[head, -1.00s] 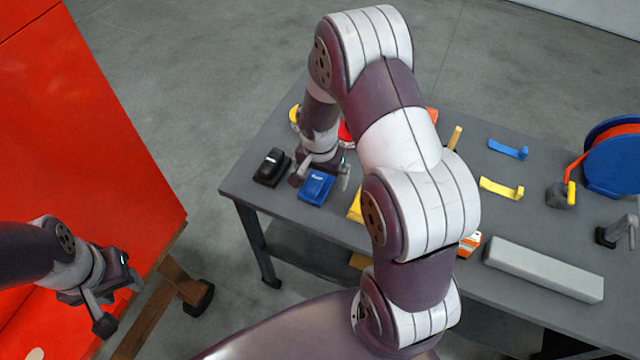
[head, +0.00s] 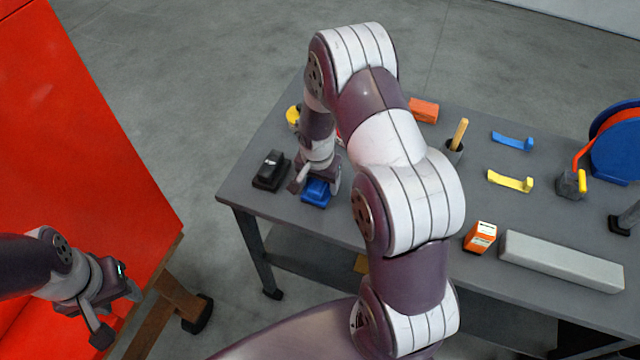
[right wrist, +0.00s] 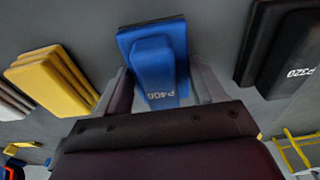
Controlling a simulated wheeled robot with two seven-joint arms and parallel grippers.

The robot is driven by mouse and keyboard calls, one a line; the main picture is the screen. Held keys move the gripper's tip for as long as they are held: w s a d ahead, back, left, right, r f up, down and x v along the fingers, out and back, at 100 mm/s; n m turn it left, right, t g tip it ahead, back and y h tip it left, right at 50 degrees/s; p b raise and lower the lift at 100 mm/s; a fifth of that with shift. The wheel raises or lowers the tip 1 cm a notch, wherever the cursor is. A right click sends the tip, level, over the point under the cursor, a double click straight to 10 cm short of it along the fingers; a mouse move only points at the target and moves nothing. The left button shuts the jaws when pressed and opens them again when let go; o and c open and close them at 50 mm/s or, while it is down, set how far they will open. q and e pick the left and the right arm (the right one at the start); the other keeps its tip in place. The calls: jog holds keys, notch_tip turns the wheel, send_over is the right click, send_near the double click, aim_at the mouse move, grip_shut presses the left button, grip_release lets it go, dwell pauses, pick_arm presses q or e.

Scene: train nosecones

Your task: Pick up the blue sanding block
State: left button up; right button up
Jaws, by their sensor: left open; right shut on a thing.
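The blue sanding block (head: 317,192) lies on the grey table near its left front edge. In the right wrist view the block (right wrist: 155,60) is marked P400 and sits between the fingers. My right gripper (head: 318,184) is over it, shut on its sides; the block still appears to be at the tabletop, though a small gap below it cannot be told. My left gripper (head: 118,312) is open and empty, off the table at the lower left beside the red panel.
A black block (head: 271,170), marked P320 in the right wrist view (right wrist: 285,50), lies just left of the blue one. Yellow pads (right wrist: 52,80) lie on its other side. The grey table (head: 240,185) also holds a long grey bar (head: 560,262) and an orange-white box (head: 480,237).

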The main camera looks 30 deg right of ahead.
jog(key=shift+s, duration=0.1)
jog(key=r+p, duration=0.2)
jog(key=d+r+p, duration=0.1)
jog(key=r+p, duration=0.1)
jog(key=r, duration=0.1)
jog(key=shift+d+r+p, duration=0.1)
jog(key=shift+r+p, duration=0.15)
jog(key=shift+p, duration=0.05)
jog(key=w+d+r+p, duration=0.1)
jog(key=d+r+p, duration=0.4)
jog(key=d, duration=0.5)
jog(key=shift+w+d+r, duration=0.2)
jog(key=shift+d, duration=0.05)
jog(key=o, duration=0.6)
jog(key=c, duration=0.4)
